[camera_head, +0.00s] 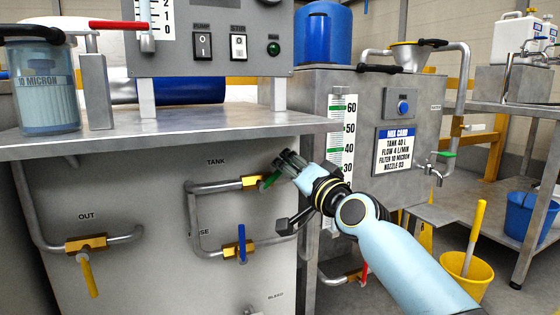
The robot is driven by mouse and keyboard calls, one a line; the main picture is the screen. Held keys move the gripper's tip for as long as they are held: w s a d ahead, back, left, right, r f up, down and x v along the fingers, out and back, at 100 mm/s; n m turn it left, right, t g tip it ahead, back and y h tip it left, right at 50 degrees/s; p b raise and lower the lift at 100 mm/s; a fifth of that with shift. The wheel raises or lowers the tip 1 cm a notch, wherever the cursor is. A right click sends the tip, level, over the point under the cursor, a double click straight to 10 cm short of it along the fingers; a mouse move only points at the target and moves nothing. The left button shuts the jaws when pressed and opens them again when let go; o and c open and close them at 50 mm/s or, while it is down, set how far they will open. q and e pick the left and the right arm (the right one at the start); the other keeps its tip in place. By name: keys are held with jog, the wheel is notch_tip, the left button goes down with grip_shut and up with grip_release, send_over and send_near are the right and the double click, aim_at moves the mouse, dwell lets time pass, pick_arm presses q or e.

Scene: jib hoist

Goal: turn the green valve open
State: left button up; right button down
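The green valve has a brass body (252,182) on the pipe under the TANK label, on the grey cabinet front. Its green handle (270,180) slants up and to the right from the body towards my gripper. My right gripper (286,161) comes in from the lower right, its dark fingers right at the handle's upper end. The fingers overlap closely in this view, so I cannot tell whether they are apart, shut or touching the handle. My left gripper is not in view.
A blue-handled valve (242,245) sits below, and a yellow-handled valve (87,255) at the OUT pipe on the left. The metal worktop (180,137) overhangs the valves. A red-handled valve (361,273) is below my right arm. A green-handled tap (436,168) stands to the right.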

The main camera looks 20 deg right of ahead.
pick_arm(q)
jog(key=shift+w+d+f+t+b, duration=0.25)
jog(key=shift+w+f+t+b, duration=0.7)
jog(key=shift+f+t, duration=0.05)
pick_arm(e)
jog(key=shift+s+d+f+m+t+h, duration=0.15)
jog(key=shift+d+f+m+h, duration=0.2)
jog(key=shift+f+m, duration=0.95)
jog(key=shift+w+d+f+m+t+h, duration=0.1)
jog(key=shift+d+f+m+h, duration=0.25)
jog(key=shift+m, duration=1.7)
jog(key=shift+s+d+f+m+t+h, duration=0.15)
jog(key=shift+f+m+h, duration=0.25)
jog(key=shift+f+m, duration=0.95)
jog(key=shift+w+r+m, duration=0.1)
jog(key=shift+r+m, duration=0.25)
jog(key=shift+m, duration=0.05)
jog(key=c, duration=1.3)
grip_release()
jog(key=shift+d+r, duration=0.1)
jog(key=shift+r, duration=0.15)
jog(key=shift+r, duration=0.15)
